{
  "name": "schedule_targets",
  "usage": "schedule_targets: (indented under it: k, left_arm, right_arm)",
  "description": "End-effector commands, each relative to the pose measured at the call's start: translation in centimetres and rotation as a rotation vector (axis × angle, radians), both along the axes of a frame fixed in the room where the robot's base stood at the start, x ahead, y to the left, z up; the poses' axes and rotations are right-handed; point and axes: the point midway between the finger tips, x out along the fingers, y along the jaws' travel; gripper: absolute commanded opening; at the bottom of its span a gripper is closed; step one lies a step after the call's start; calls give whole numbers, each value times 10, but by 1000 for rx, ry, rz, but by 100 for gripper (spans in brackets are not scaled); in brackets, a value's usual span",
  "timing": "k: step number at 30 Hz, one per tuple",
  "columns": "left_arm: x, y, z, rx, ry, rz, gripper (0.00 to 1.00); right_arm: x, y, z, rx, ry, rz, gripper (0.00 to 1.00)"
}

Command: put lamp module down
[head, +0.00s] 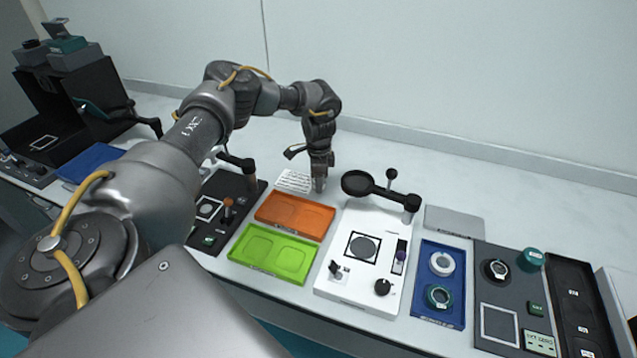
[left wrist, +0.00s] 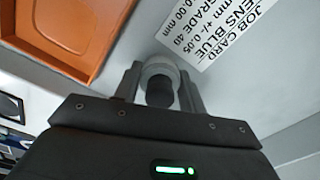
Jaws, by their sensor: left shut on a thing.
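My left gripper (head: 320,176) points down behind the orange tray, just right of the job card. It is shut on the lamp module (left wrist: 158,72), a short grey cylinder with a dark end, held between the two fingers in the left wrist view. In the head view the module is mostly hidden by the fingers. It is low over the pale table; I cannot tell whether it touches the top. My right gripper is not in view.
The orange tray (head: 266,212), empty, and green tray (head: 240,258) lie in front. The job card (head: 293,181) is beside the gripper. A white device (head: 337,292) with a dark swing arm (head: 385,190) stands to the right. Bare table (head: 480,180) lies behind it.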

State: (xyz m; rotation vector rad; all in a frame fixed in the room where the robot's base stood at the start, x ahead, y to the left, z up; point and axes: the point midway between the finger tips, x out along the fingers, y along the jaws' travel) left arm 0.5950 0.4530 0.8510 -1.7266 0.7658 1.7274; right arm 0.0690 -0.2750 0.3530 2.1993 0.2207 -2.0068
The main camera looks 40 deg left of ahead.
Motion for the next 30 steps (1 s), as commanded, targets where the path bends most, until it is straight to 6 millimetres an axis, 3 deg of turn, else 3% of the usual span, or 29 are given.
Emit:
schedule_targets:
  k: [4,16,17,21,30]
  left_arm:
    - [0,0,-14,0,0,1,12]
    - [0,0,-19,-1,-1,1,12]
    - [0,0,-19,-1,-1,0,42]
    - [0,0,-19,-1,-1,0,60]
    - [0,0,-17,1,-1,1,62]
  right_arm:
    - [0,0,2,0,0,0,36]
    - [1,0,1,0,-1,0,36]
    - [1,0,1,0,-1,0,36]
    - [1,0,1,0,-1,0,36]
    - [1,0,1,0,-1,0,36]
